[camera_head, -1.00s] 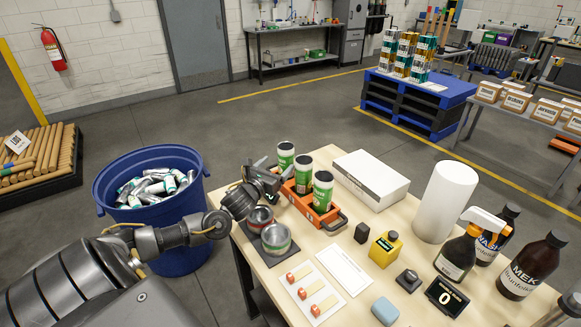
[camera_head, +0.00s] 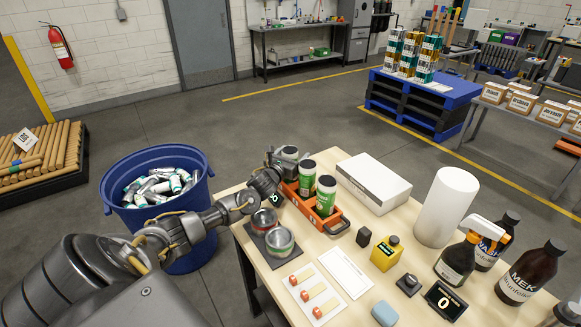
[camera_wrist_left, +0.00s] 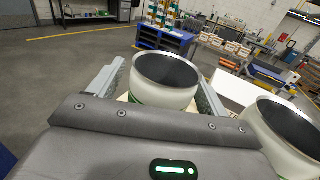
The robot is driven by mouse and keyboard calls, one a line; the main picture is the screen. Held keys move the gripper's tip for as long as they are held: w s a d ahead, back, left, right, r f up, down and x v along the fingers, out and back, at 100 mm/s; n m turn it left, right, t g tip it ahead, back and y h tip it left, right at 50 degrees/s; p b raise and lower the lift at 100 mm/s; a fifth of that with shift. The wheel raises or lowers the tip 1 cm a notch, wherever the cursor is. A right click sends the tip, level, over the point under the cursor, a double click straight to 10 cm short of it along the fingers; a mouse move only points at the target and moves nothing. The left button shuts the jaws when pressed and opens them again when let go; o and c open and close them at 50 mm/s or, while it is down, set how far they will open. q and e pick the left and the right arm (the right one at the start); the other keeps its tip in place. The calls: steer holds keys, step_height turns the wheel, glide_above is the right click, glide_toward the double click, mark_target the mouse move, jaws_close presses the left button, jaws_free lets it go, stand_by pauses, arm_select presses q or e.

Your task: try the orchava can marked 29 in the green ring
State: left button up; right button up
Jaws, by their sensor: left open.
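Several-sided grip room aside, three green-and-white cans with dark tops stand in an orange carrier (camera_head: 325,223). My left gripper (camera_head: 283,160) is open at the far-left can (camera_head: 291,153), partly hiding it. In the left wrist view that can (camera_wrist_left: 165,82) stands between the two spread fingers, its open top facing up. The middle can (camera_head: 307,178) and the near can (camera_head: 326,195) stand beside it; one neighbour (camera_wrist_left: 287,135) shows at the wrist view's right. A green-marked ring (camera_head: 280,242) and a red-marked ring (camera_head: 264,220) sit on a dark mat. Numbers on the cans are unreadable. My right gripper is out of view.
A blue bin (camera_head: 112,205) of cans stands left of the table. A white box (camera_head: 373,182), paper roll (camera_head: 446,205), yellow bottle (camera_head: 386,253) and dark bottles (camera_head: 531,272) stand right of the carrier. A white card (camera_head: 345,272) lies in front.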

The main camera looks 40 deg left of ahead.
arm_select(q)
steer(key=c, duration=1)
steer(key=shift+c, duration=0.2)
steer(key=shift+r, duration=0.1)
